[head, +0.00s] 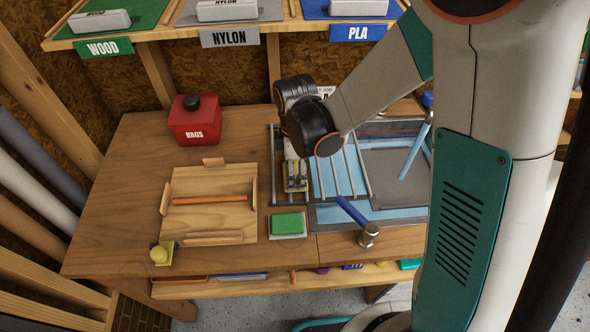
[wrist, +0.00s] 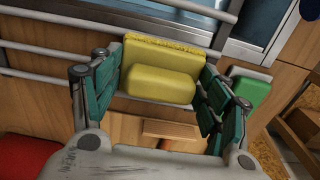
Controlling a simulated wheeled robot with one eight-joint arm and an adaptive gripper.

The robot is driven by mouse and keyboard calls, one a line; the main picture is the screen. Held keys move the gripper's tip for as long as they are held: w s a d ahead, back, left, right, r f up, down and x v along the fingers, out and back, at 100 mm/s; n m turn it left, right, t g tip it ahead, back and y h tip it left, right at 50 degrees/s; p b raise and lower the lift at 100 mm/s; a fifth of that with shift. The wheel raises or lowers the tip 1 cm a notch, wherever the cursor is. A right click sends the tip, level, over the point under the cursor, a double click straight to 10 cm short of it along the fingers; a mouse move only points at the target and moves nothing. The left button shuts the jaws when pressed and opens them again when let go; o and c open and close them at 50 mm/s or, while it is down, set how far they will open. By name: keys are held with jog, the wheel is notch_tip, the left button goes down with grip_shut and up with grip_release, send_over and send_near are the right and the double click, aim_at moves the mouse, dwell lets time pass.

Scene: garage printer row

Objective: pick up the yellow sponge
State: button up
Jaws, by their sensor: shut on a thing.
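The yellow sponge (wrist: 160,78) is between the two green-padded fingers of my gripper (wrist: 158,85) in the wrist view. It has a smooth rounded yellow block on a rougher yellow pad. My gripper is shut on it. A little yellow of the sponge (head: 288,187) shows around the fingers there. The fingers hide most of it, and I cannot tell whether it touches the surface below.
A green block on a grey base (head: 288,224) lies just in front of my gripper. A wooden tray (head: 215,222) is to the left, with a red RAGS can (head: 195,122) behind it. A hammer (head: 367,236) lies to the right.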

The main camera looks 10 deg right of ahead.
notch_tip(320, 180, up, 20)
jog(key=p, duration=1.3)
jog(key=shift+f, duration=0.15)
